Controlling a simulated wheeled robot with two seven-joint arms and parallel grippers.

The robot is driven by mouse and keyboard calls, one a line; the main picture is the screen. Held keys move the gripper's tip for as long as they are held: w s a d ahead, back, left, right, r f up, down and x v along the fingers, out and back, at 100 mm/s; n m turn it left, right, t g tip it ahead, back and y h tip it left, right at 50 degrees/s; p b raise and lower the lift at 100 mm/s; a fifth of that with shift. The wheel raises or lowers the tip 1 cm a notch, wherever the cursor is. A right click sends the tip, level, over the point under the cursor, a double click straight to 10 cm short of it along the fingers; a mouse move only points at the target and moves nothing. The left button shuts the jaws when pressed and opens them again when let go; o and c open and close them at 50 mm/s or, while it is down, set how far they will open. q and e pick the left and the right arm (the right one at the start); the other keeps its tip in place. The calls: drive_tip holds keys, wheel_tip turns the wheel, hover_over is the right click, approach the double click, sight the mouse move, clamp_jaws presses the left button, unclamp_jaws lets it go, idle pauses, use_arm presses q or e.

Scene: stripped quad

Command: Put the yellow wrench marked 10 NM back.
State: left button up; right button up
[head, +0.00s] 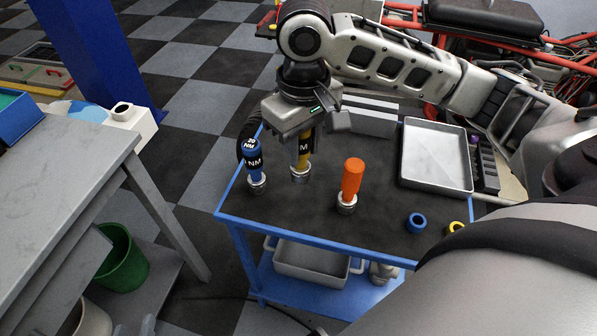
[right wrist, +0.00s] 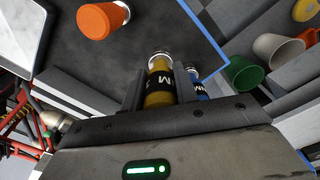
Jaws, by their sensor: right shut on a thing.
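The yellow wrench (head: 304,150) is upright under my right gripper (head: 302,135), which is shut on its upper part. Only the letter M of its black label shows; the number is hidden. Its silver lower end is over the blue-edged cart top (head: 300,220); I cannot tell if it touches. In the right wrist view the yellow wrench (right wrist: 159,90) is between the two fingers. A blue wrench (head: 254,160) marked 20 NM stands just left of it. An orange wrench (head: 352,178) stands to its right, nearer the front. My left gripper is not in view.
A blue ring (head: 417,222) and a yellow ring (head: 456,227) lie at the cart's right front. A grey tray (head: 436,185) is at the back right. A grey workbench (head: 60,190) stands to the left, across a gap. The cart's front middle is clear.

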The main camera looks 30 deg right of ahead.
sight(302, 167)
wheel_tip(302, 167, down, 2)
wheel_tip(302, 167, down, 4)
drive_tip(key=shift+f+b, duration=0.1)
drive_tip(key=shift+b, duration=0.6)
drive_tip(key=o, duration=1.1)
drive_tip(key=shift+f, duration=0.1)
